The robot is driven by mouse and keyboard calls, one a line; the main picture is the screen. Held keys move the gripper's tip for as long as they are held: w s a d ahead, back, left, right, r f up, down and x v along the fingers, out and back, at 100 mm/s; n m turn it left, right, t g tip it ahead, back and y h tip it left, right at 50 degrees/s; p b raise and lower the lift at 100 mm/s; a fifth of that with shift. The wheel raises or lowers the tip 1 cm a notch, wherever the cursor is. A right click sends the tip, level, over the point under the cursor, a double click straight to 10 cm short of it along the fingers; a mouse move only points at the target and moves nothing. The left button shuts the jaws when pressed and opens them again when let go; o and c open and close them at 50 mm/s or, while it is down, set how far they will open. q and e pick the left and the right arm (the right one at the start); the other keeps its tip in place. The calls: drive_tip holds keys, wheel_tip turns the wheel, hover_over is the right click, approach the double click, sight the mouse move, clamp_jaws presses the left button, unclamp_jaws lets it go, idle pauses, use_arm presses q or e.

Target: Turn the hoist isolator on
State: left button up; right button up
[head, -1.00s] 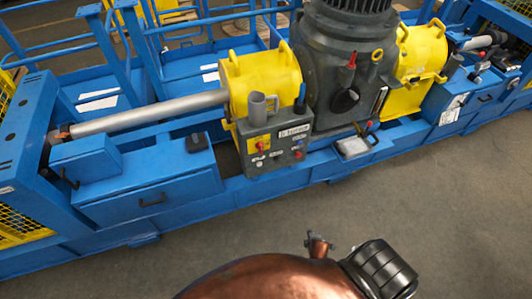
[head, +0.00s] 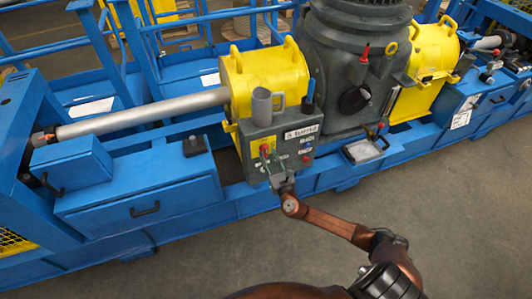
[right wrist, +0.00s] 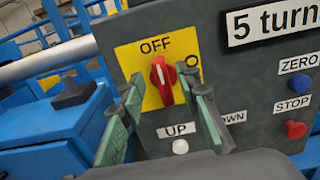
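The hoist isolator is a red rotary knob on a yellow plate (right wrist: 150,99) of the grey control box (head: 300,150). In the right wrist view the red knob (right wrist: 162,80) stands nearly upright, its white mark near the top, below the word OFF. A second label to its right is mostly hidden by a finger. My right gripper (right wrist: 165,98) is open, with one green-padded finger on each side of the knob. Whether the fingers touch it I cannot tell. In the head view the right gripper (head: 274,171) is at the box's front. My left gripper is not in view.
Below and right of the isolator are a white UP button (right wrist: 180,147), a blue ZERO button (right wrist: 300,83) and a red STOP button (right wrist: 296,130). The floor in front is clear.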

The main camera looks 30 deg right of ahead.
sight(265, 151)
drive_tip(key=shift+x, duration=1.45)
drive_tip(key=shift+c, duration=0.2)
clamp_jaws()
